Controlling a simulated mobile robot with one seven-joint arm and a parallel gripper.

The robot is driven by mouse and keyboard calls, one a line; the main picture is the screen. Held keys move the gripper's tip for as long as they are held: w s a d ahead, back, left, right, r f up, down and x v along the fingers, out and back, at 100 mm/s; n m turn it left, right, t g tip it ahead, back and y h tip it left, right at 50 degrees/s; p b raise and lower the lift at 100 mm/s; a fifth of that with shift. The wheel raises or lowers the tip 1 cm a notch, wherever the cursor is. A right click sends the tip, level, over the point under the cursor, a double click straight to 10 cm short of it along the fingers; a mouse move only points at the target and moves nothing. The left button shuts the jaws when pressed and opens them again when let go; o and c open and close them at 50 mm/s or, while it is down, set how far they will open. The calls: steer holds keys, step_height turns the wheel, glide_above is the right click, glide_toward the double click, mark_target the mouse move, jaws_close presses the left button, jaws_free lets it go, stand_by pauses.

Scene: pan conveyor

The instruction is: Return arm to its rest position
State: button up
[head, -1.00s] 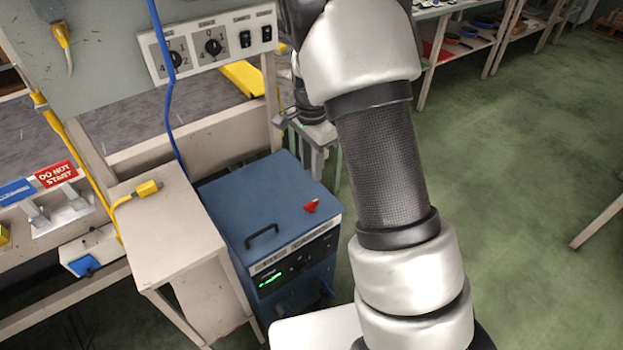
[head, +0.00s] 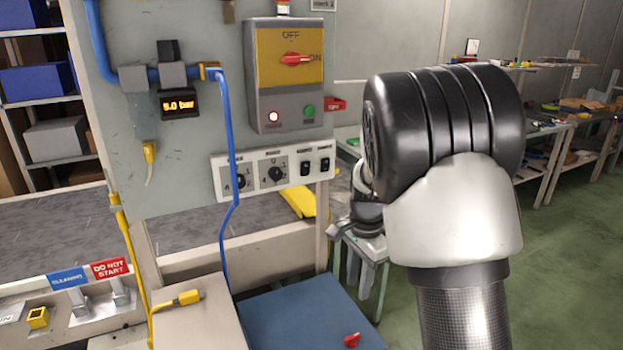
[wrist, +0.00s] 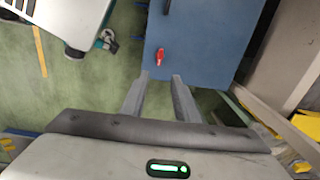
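My arm rises at the right of the head view, with its black elbow and a pale link in front of the room. My gripper (wrist: 160,78) shows in the wrist view with its two fingers apart and nothing between them. Its fingertips appear beside the near edge of the blue cabinet (wrist: 205,45) in the picture; the height gap cannot be told. A small red object (wrist: 160,57) lies on the cabinet top. In the head view the hand is partly hidden behind my arm.
The blue cabinet (head: 300,315) stands at the bottom centre of the head view beside a beige stand (head: 195,325). A panel holds a yellow switch box (head: 290,70), a pressure display (head: 180,104) and a knob strip (head: 225,178). Green floor (head: 570,270) is open at right.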

steer(key=s+r+n+t, duration=0.3)
steer(key=s+r+n, duration=0.4)
steer(key=s+r, duration=0.65)
steer(key=s+r+n+t, duration=0.3)
steer(key=s+r+n, duration=0.25)
steer(key=s, duration=0.55)
step_height(320, 180, up, 14)
steer(key=p, duration=1.5)
steer(key=shift+w+r+g+p, duration=0.2)
steer(key=shift+w+g+p, duration=0.1)
steer(key=shift+p, duration=0.1)
steer(key=shift+f+n, duration=0.15)
steer(key=shift+n, duration=0.1)
